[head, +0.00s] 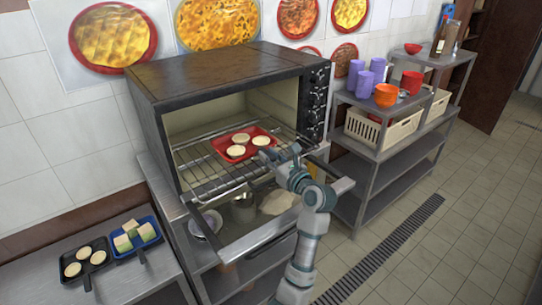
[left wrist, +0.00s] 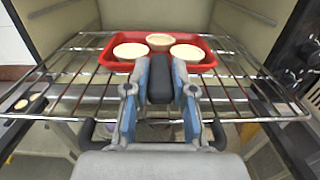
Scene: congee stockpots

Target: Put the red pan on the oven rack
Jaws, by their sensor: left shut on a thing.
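The red pan (head: 243,145) holds three round pale pieces and is inside the open oven, over the wire oven rack (head: 206,186). In the left wrist view the red pan (left wrist: 205,66) lies level above the rack bars (left wrist: 75,88); I cannot tell whether its base touches them. My left gripper (head: 279,157) reaches in through the oven front. In the left wrist view its two fingers (left wrist: 160,85) are shut on the pan's dark handle (left wrist: 160,79). The right gripper is not in view.
The oven (head: 225,82) stands on a metal stand, its door (head: 262,236) folded down. A black pan (head: 84,260) and a blue pan (head: 136,238) sit on the left counter. A shelf with purple cups (head: 364,84), an orange bowl (head: 386,95) and a crate stands at right.

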